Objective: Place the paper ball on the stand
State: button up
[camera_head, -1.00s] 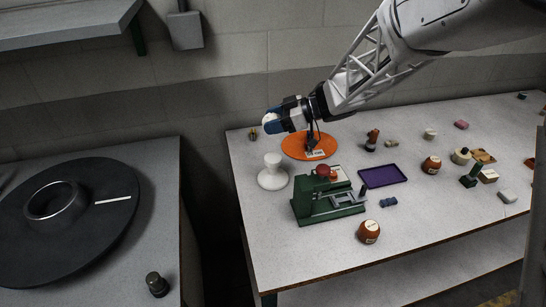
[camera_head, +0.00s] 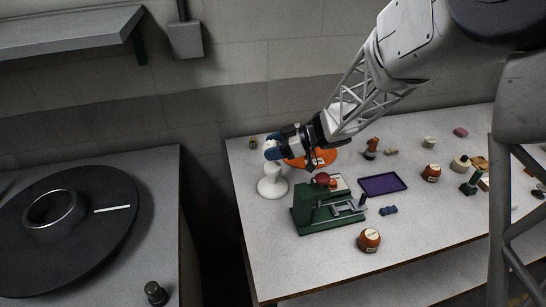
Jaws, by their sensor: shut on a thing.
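The white stand (camera_head: 271,188) is at the left part of the table, with a round base and a narrower top. My gripper (camera_head: 272,149), with blue fingers, is right over the stand's top and hides part of it. It is shut on the paper ball (camera_head: 269,144), a small white thing that shows only partly at the fingertips. I cannot tell whether the ball touches the stand.
An orange disc (camera_head: 318,159) lies behind and right of the stand. A green press (camera_head: 318,212) stands close at its right front, then a purple tray (camera_head: 382,184). Brown jars (camera_head: 369,240) and small items lie further right. A black round plate (camera_head: 100,240) is on the left table.

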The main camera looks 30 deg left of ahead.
jog(key=shift+f, duration=1.85)
jog(key=shift+f, duration=0.1)
jog(key=o, duration=0.9)
jog(key=shift+v, duration=6.05)
jog(key=shift+r, duration=0.3)
